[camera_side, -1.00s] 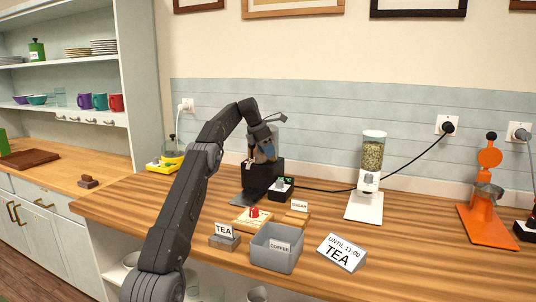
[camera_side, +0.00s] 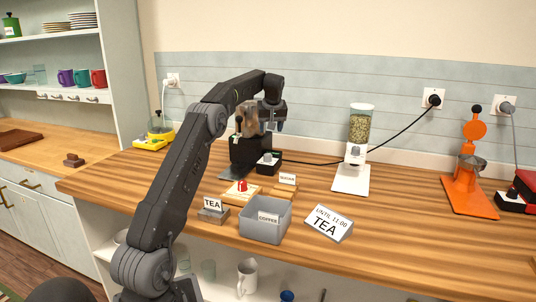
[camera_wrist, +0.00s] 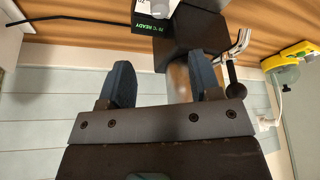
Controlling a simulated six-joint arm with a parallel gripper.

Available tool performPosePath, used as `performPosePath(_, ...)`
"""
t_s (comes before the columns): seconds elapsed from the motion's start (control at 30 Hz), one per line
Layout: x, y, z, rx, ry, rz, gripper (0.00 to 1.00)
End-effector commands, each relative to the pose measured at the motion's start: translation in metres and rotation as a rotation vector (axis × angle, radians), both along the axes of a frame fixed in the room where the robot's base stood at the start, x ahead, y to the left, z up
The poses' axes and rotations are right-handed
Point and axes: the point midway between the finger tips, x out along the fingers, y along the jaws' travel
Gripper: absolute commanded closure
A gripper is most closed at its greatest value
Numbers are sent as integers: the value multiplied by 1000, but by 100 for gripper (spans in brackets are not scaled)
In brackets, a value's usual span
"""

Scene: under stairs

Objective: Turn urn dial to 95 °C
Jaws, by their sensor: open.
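The urn is a brown, shiny cylinder (camera_side: 250,122) on a black base (camera_side: 246,152) at the back of the counter; part of it is behind my arm. In front of its right side is a small black control box (camera_side: 269,168) with a grey dial (camera_side: 267,157). In the wrist view the dial (camera_wrist: 160,7) is cut by the top edge, beside a green display (camera_wrist: 154,28) that reads READY after a figure that looks like 20 °C. The dial's pointer setting is unclear. My gripper (camera_wrist: 160,85) is open and empty, above and apart from the dial, beside the urn.
A lever with a black knob (camera_wrist: 236,90) is close to one finger.

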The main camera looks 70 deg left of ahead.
Motion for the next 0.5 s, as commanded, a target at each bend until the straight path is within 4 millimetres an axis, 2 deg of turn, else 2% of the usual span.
performPosePath(0.17,2,9,-23,-4,3,1,42)
performPosePath(0.5,8,34,-87,-5,1,3,42)
